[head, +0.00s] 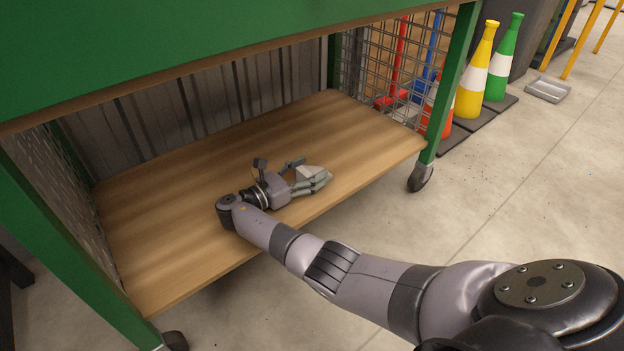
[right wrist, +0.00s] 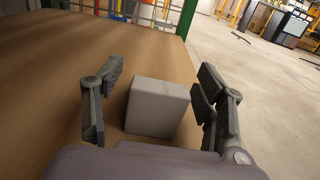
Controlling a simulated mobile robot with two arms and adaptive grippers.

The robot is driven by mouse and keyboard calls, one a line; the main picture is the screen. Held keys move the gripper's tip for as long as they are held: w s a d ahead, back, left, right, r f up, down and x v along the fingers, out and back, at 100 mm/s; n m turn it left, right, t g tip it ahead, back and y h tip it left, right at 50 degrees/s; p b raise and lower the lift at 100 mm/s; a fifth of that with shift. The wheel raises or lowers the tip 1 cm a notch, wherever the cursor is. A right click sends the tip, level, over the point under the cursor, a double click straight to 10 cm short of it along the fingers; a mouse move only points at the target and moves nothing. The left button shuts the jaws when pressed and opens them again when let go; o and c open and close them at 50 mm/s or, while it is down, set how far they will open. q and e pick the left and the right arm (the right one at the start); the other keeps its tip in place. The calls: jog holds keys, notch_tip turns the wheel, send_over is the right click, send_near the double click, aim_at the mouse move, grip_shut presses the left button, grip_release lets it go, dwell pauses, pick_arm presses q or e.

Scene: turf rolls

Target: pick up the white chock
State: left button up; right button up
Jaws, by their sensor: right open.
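The white chock (right wrist: 155,108) is a pale grey-white block resting on the wooden shelf (head: 180,230). In the right wrist view it stands between the two fingers of my right gripper (right wrist: 158,100), with a gap visible on the left side and a narrower one on the right. In the head view the chock (head: 312,172) shows at the fingers of my right gripper (head: 308,176), partly hidden by the near finger. The right gripper is open and reaches low over the shelf. My left gripper is in neither view.
The shelf belongs to a green wheeled cart, with its upper deck (head: 200,50) above my arm and a green post (head: 452,85) on the right. Mesh and slatted panels close the sides and back. Cones (head: 476,75) and a metal tray (head: 547,90) stand on the floor beyond.

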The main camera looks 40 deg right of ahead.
jog(key=c, duration=1.5)
